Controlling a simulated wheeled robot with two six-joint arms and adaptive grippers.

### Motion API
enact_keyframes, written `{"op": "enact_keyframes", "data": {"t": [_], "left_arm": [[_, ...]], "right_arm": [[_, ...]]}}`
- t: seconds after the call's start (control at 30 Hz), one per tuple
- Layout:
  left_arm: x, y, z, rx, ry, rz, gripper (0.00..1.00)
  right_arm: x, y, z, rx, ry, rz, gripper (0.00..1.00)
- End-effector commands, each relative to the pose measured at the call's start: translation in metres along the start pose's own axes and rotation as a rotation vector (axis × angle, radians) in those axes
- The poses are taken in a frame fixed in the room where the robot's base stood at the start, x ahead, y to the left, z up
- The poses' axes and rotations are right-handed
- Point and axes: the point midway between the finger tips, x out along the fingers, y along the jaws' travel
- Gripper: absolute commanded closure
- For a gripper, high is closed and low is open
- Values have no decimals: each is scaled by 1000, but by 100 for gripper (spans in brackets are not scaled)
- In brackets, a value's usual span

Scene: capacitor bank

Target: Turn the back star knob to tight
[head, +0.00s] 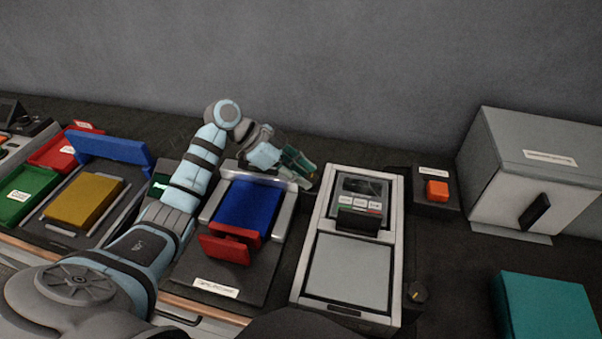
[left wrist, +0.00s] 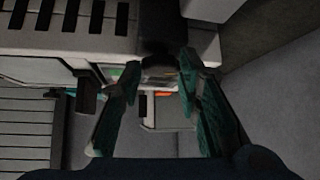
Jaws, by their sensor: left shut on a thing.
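My left gripper (head: 300,170) reaches over the blue block to the far end of the bench. In the left wrist view its two green fingers (left wrist: 160,66) stand on both sides of a dark round piece (left wrist: 157,36), and they are shut on it. This piece appears to be the back star knob; its star shape and any tight mark cannot be made out. In the head view the gripper hides it. A similar dark knob (head: 417,292) stands at the front right of the grey-framed unit. My right gripper is not in view.
The grey-framed unit (head: 345,270) with a dark display is right of the gripper. The blue block (head: 247,206) with a red handle (head: 226,248) lies below my arm. An orange button (head: 437,188), a grey cabinet (head: 535,170) and a teal box (head: 548,305) are at the right.

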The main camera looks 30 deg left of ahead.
Motion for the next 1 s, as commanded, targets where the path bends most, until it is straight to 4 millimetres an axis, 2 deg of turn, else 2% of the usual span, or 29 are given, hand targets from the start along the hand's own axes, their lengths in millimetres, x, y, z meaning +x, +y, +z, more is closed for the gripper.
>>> {"op": "enact_keyframes", "data": {"t": [0.17, 0.2, 0.33, 0.6, 0.7, 0.77, 1.0], "left_arm": [[0, 0, 0, 0, 0, -2, 97], [0, 0, 0, 0, 0, -2, 68], [0, 0, 0, 0, 0, -2, 48], [-1, 0, 0, -1, -1, -2, 48], [-7, -1, 1, -1, -2, -3, 48], [-17, -1, 1, 0, -3, -4, 48], [-83, -1, 1, 0, -4, -6, 48]], "right_arm": [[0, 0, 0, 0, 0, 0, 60], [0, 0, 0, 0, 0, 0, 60], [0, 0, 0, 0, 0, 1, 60], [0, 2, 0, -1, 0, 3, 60], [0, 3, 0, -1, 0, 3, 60], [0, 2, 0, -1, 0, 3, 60], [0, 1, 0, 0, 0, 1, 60]]}}
